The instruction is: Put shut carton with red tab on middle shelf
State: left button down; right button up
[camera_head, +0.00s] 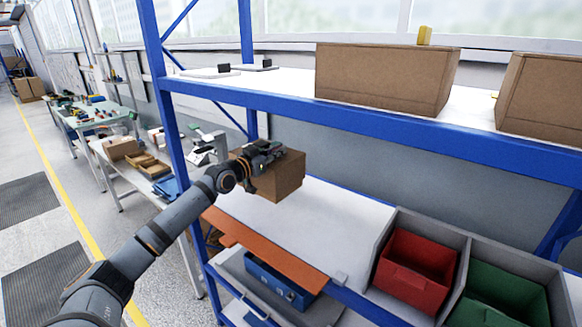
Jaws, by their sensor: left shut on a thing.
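A brown carton (285,184) is held by my left gripper (264,157), which is shut on its top edge. The carton's top looks closed; no red tab shows on the faces in view, and the gripper hides part of the top. The blue-framed rack's middle shelf has a white surface (325,225). The carton is over its left part, just inside the blue post; I cannot tell whether it touches the shelf. My right gripper is not in view.
The top shelf's blue beam (390,125) runs above and in front. Two larger cartons (380,80) (543,98) stand there. A red bin (415,270) and a green bin (500,295) fill the middle shelf's right. An orange panel (265,252) lies along its front. A blue post (167,110) stands left.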

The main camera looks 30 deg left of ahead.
aim_at(291, 178)
pick_arm(q)
jog(key=d+f, duration=0.1)
jog(key=f, duration=0.1)
jog(key=w+d+f+p, duration=0.1)
jog(key=d+f, duration=0.1)
jog(key=shift+d, duration=0.25)
jog(key=shift+w+d+f, duration=0.15)
jog(key=shift+d+f, duration=0.15)
jog(key=shift+f, duration=0.3)
jog(key=f, duration=0.3)
jog(key=shift+d+f, duration=0.2)
jog(key=shift+f, duration=0.05)
jog(key=c, duration=1.8)
grip_release()
jog(key=shift+f, duration=0.1)
jog(key=shift+c, duration=0.2)
jog(key=o, duration=0.4)
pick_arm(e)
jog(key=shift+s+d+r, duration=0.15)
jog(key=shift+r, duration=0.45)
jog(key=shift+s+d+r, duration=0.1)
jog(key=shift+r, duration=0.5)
